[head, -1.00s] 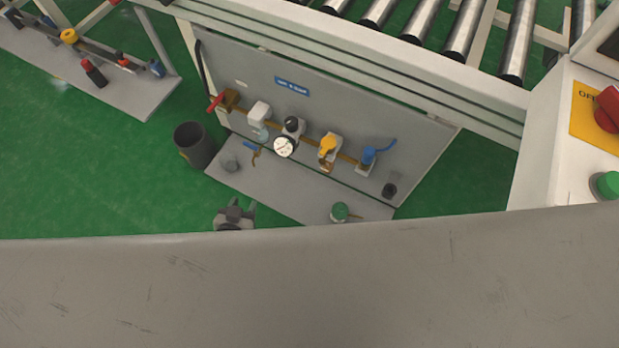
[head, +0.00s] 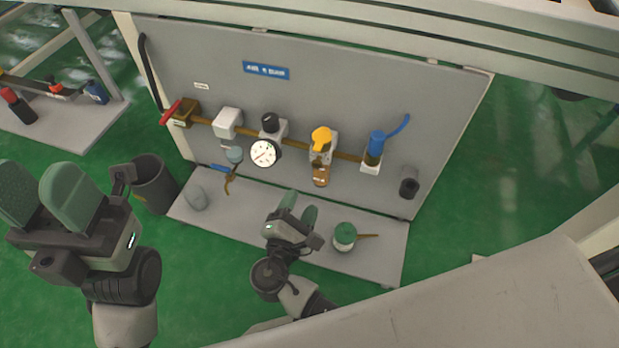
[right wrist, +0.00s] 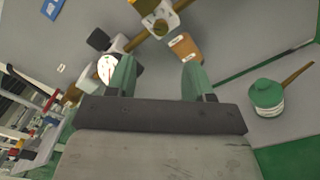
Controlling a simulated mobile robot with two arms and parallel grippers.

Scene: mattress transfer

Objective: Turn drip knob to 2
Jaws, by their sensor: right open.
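The grey wall panel (head: 330,80) carries a row of air and lube fittings. One fitting has a yellow knob (head: 321,138) on top and an amber bowl (head: 321,176) below; the bowl also shows in the right wrist view (right wrist: 185,46). I cannot read any number on the knob. My right gripper (head: 299,206) is open and empty, below and in front of that fitting, apart from it. In the right wrist view its fingers (right wrist: 158,78) stand apart with the amber bowl beyond them. My left gripper (head: 44,180) is open and empty at the left.
Along the pipe sit a red-handled valve (head: 172,111), a black knob (head: 269,122), a white gauge (head: 265,153) and a blue-lever valve (head: 376,146). A green-lidded can (head: 345,237) stands on the shelf (head: 375,265). A dark bin (head: 154,184) stands at the shelf's left.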

